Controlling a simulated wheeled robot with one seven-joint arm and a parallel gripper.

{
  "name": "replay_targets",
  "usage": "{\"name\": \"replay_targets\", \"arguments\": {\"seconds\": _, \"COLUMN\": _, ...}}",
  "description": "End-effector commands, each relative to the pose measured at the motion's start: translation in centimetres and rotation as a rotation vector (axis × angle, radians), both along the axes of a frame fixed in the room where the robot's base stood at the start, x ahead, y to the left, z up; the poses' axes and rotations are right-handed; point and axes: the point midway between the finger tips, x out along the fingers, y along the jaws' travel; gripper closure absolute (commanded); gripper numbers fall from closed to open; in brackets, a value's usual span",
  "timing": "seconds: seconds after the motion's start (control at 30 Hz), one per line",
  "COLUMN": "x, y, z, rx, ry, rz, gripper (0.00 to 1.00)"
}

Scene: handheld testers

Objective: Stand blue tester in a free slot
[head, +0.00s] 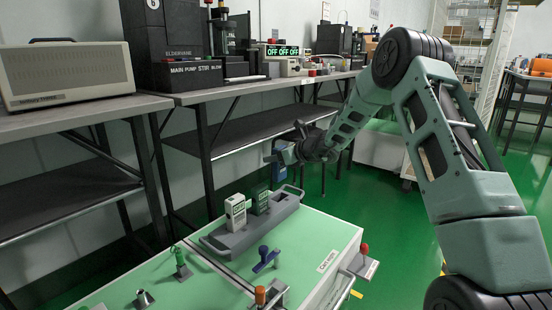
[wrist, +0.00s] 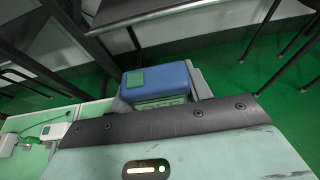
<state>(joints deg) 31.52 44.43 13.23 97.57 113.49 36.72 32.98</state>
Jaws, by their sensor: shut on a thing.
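The blue tester (head: 279,174) hangs below my gripper (head: 284,154), which is shut on it, in the air beyond the far end of the rack. In the wrist view the blue tester (wrist: 157,76) shows a dark green patch and sits between the grey fingers. The grey rack (head: 222,242) lies on the green bench top. A white tester (head: 235,213) and a dark green tester (head: 260,199) stand upright in it. The rack's ends look empty, but its slots are too small to make out. The white tester shows in the wrist view (wrist: 55,131).
On the green bench top (head: 318,232) are a blue lever (head: 264,258), an orange-topped handle (head: 260,295) and a green-topped post (head: 180,262). A red knob (head: 364,248) sits at its right edge. Shelving tables with instruments stand behind.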

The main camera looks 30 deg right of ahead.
Motion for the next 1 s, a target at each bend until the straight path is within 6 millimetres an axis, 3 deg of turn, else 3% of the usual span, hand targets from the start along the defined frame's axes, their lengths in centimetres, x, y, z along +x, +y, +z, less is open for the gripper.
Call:
{"name": "replay_targets", "arguments": {"seconds": 0.27, "x": -0.1, "y": 0.0, "z": -1.2, "rx": 0.000, "ry": -0.001, "rz": 0.000, "gripper": 0.76}}
{"name": "replay_targets", "arguments": {"seconds": 0.7, "x": -0.1, "y": 0.0, "z": -5.1, "rx": 0.000, "ry": -0.001, "rz": 0.000, "gripper": 0.76}}
{"name": "replay_targets", "arguments": {"seconds": 1.0, "x": -0.1, "y": 0.0, "z": -5.8, "rx": 0.000, "ry": -0.001, "rz": 0.000, "gripper": 0.76}}
